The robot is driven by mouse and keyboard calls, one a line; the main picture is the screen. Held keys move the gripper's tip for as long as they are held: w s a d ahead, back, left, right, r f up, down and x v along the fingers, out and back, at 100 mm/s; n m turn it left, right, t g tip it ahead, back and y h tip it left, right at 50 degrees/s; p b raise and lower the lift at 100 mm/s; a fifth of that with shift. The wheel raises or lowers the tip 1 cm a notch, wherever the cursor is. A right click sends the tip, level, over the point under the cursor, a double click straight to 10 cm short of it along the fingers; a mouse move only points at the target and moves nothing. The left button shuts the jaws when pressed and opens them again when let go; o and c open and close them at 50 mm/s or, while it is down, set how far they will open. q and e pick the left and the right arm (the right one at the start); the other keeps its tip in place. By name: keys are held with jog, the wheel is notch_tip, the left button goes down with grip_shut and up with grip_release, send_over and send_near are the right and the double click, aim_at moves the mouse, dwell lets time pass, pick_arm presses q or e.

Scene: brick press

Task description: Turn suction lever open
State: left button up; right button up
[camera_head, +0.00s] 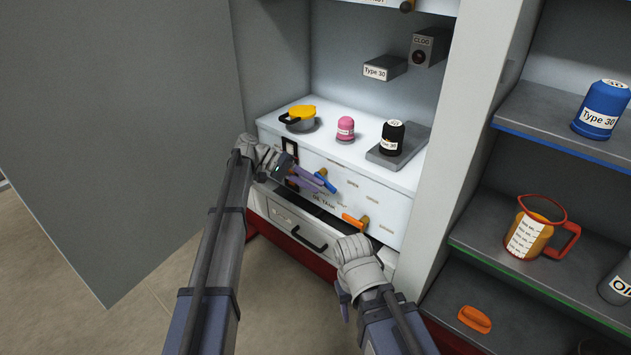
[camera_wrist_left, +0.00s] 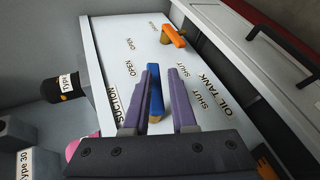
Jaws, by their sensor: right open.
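The blue lever (camera_wrist_left: 155,88), on a brass-coloured pivot, stands out from the white panel beside the word SUCTION. It also shows in the head view (camera_head: 326,182). In the left wrist view, OPEN labels lie to its left and SHUT labels to its right. My left gripper (camera_head: 322,180) is at the blue lever. Its two purple fingers are apart, one on each side of the lever, with a visible gap on the right. Contact with the left finger is unclear. My right gripper (camera_head: 343,299) is open and empty, low in front of the cabinet.
An orange lever (camera_head: 354,221) sits lower right on the same panel. Below is a drawer front with a dark handle (camera_head: 309,238). A yellow-lidded pot (camera_head: 299,118), pink bottle (camera_head: 345,129) and black bottle (camera_head: 392,137) stand on top. Shelves (camera_head: 505,222) stand to the right.

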pick_arm(q)
jog(key=s+d+n+y, duration=0.1)
jog(key=n, duration=0.1)
jog(key=s+d+f+n+t, duration=0.1)
jog(key=s+n, duration=0.1)
jog(key=s+d+f+n+t+y+p, duration=0.1)
jog(key=n, duration=0.1)
jog(key=shift+s+d+f+y, duration=0.1)
jog(key=shift+s+f+y, duration=0.05)
jog(key=shift+s+y, duration=0.2)
grip_shut()
jog(key=s+a+n+t+y, duration=0.1)
jog(key=n+t+y, duration=0.1)
jog(key=n, duration=0.5)
jog(key=s+a+r+n+t+y, duration=0.1)
jog(key=n+t, duration=0.3)
jog(key=n, duration=0.4)
jog(key=s+a+r+n+t+y, duration=0.1)
jog(key=n+t+y, duration=0.2)
jog(key=n, duration=0.4)
jog(key=shift+s+a+r+t+p, duration=0.1)
jog(key=shift+a+t+p, duration=0.3)
jog(key=shift+t, duration=0.2)
pick_arm(e)
notch_tip(320, 180, up, 3)
